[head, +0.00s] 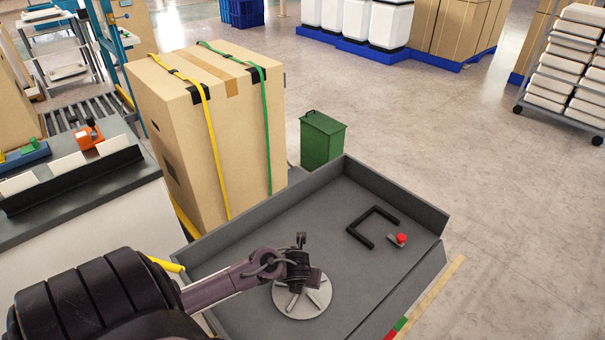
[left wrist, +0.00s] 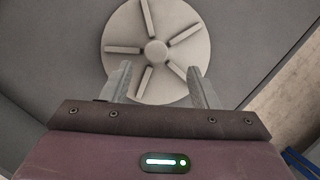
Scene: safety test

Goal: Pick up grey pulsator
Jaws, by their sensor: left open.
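The grey pulsator (head: 309,303) is a round disc with raised radial ribs and a hub. It lies flat in the grey tray (head: 349,167), near the front of the head view. My left gripper (head: 294,292) is over it and hides part of its upper side. In the left wrist view the pulsator (left wrist: 155,47) shows ahead of my left gripper (left wrist: 162,80). The two fingers are spread apart, with the disc's lower part between and beyond the tips and nothing held. Whether the tips touch it I cannot tell. My right gripper is not in view.
A black bracket (head: 362,239) and a red button on a grey base (head: 401,240) lie in the tray to the right. The tray has raised walls. A large strapped carton (head: 188,130) and a green bin (head: 321,142) stand behind it. A counter (head: 70,205) is at left.

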